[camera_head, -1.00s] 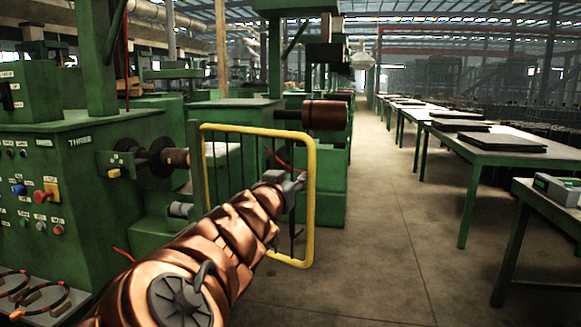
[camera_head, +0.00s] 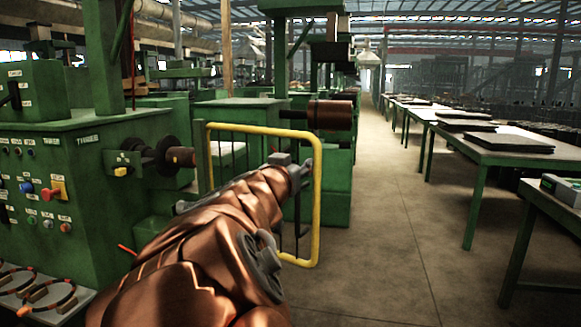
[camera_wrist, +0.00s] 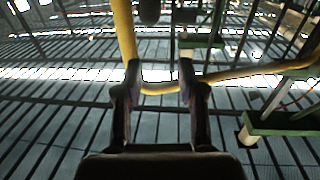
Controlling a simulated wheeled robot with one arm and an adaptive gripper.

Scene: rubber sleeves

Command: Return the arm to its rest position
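My copper-coloured arm reaches from the bottom of the head view toward the yellow-framed guard (camera_head: 318,215). My gripper (camera_head: 303,172) is at its far end, in front of the guard in the picture; I cannot tell the gap between them. In the wrist view the two dark fingers of my gripper (camera_wrist: 160,75) stand apart with nothing between them. Behind them show the yellow tube of the guard (camera_wrist: 125,32) and the roof, so the wrist points upward. The roller (camera_head: 181,157) on the green machine is left of my gripper and looks bare.
The green machine (camera_head: 100,200) with its buttons stands close on the left. A tray (camera_head: 62,308) with several dark rings is at lower left. Green tables (camera_head: 505,157) line the right side. The floor aisle (camera_head: 400,210) between is clear.

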